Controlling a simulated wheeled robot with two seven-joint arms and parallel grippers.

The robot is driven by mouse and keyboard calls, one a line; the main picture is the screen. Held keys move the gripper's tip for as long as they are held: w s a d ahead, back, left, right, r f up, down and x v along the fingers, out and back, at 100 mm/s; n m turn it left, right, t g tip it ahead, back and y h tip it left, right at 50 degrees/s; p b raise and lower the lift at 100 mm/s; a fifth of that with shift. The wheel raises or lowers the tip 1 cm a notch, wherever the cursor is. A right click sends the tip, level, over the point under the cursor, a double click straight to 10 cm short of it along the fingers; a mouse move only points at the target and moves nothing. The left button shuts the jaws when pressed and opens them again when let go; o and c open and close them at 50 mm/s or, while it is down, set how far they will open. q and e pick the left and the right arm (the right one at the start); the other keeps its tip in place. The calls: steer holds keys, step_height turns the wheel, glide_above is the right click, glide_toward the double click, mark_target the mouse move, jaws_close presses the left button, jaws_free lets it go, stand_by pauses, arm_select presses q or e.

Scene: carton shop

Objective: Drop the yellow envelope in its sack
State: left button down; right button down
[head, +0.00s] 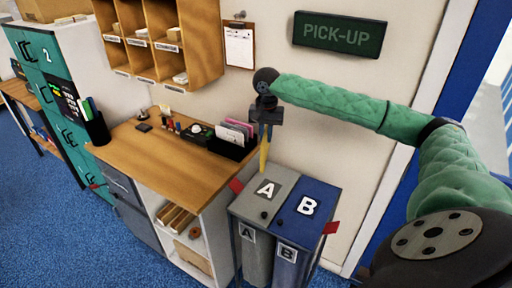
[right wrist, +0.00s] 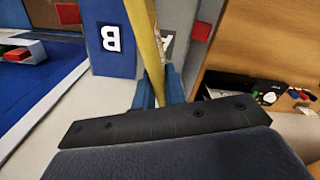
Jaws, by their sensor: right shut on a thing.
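The yellow envelope (head: 264,154) hangs edge-on, upright, from my right gripper (head: 266,128), which is shut on it. Its lower end shows at the back edge of the grey container marked A (head: 281,183); I cannot tell whether it is over the top or behind it. The blue container marked B (head: 312,196) stands right beside A. In the right wrist view, the yellow envelope (right wrist: 147,35) runs up from between the fingers (right wrist: 158,92), covering part of the A label. The blue B face (right wrist: 110,62) is to its left. My left gripper is not in view.
A wooden counter (head: 150,158) stands left of the containers, with a black letter holder (head: 232,149), stamps and a pen cup. Red tabs stick out from A (head: 237,186) and B (head: 331,227). A wall with a clipboard (head: 239,46) and PICK-UP sign (head: 340,33) is behind.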

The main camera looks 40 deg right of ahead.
steer(key=shift+r+m, duration=0.1)
steer(key=shift+m, duration=0.4)
steer(key=shift+a+m, duration=0.1)
steer(key=shift+m, duration=0.3)
steer(key=shift+a+m, duration=0.15)
steer(key=shift+m, duration=0.45)
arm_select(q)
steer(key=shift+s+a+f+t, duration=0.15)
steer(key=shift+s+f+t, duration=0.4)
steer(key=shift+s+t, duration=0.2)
arm_select(e)
steer(key=shift+m, duration=0.6)
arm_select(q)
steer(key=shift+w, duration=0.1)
arm_select(e)
steer(key=shift+w+d+f, duration=0.3)
steer(key=shift+d+f, duration=0.25)
steer(key=shift+d, duration=0.2)
steer(key=shift+w+d+f, duration=0.35)
steer(key=shift+d+f, duration=0.15)
steer(key=shift+d, duration=0.3)
steer(key=shift+w+d+f, duration=0.3)
steer(key=shift+d+f, duration=0.25)
steer(key=shift+d, duration=0.2)
